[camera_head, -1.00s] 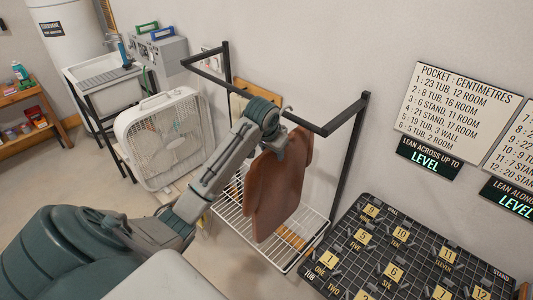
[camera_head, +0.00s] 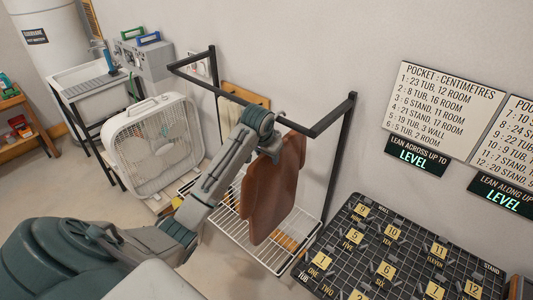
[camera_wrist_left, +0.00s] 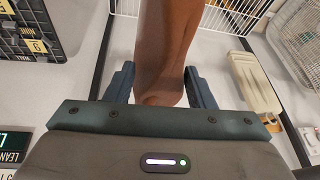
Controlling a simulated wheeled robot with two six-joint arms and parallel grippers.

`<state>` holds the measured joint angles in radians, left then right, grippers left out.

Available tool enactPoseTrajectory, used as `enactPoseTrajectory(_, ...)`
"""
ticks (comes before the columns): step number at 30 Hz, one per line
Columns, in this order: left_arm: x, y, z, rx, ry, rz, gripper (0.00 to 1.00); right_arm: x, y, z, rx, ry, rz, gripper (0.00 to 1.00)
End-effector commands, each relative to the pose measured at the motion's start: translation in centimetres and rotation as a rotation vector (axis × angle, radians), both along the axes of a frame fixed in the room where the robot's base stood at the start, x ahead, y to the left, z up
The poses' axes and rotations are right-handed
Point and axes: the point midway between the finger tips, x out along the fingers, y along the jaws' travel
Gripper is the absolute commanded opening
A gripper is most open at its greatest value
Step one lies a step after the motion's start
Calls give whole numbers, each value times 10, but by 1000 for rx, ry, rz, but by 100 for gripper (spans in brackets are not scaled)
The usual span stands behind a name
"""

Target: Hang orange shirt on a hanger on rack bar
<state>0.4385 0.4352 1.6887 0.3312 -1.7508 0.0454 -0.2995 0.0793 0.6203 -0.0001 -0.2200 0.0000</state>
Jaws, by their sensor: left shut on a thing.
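The orange shirt (camera_head: 272,195), brownish-orange here, hangs down below my left gripper (camera_head: 268,150) in the head view. In the left wrist view the shirt (camera_wrist_left: 165,45) passes between the two fingers of the gripper (camera_wrist_left: 160,88), which is shut on the shirt or its hanger. A small part of the hanger's hook (camera_head: 281,115) shows above the gripper, close to the black rack bar (camera_head: 235,97). I cannot tell whether the hook touches the bar or is over it. Most of the hanger is hidden. My right gripper is not in view.
A white wire shelf (camera_head: 262,252) lies low in the rack, under the shirt. A white box fan (camera_head: 155,142) stands left of the rack. A black numbered grid board (camera_head: 400,250) is at the right. A rack post (camera_head: 340,150) rises right of the shirt.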

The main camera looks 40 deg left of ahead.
Motion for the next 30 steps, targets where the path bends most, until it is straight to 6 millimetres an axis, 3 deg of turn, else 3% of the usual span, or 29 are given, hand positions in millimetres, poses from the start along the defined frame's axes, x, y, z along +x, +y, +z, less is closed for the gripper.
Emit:
enactPoseTrajectory(4, 0, 0, 1, 0, -2, 0, 4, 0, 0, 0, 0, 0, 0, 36)
enactPoseTrajectory(5, 0, 0, 1, 0, -2, 0, 55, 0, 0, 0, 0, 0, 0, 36)
enactPoseTrajectory(8, 0, 0, 1, 0, -2, 0, 75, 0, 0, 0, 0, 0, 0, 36)
enactPoseTrajectory(20, -2, 0, 6, 1, -1, 0, 75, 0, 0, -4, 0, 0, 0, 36)
enactPoseTrajectory(23, -7, -2, 19, 2, -5, -1, 75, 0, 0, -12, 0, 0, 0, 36)
enactPoseTrajectory(30, -27, -8, 69, 3, -7, -1, 75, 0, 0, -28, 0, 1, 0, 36)
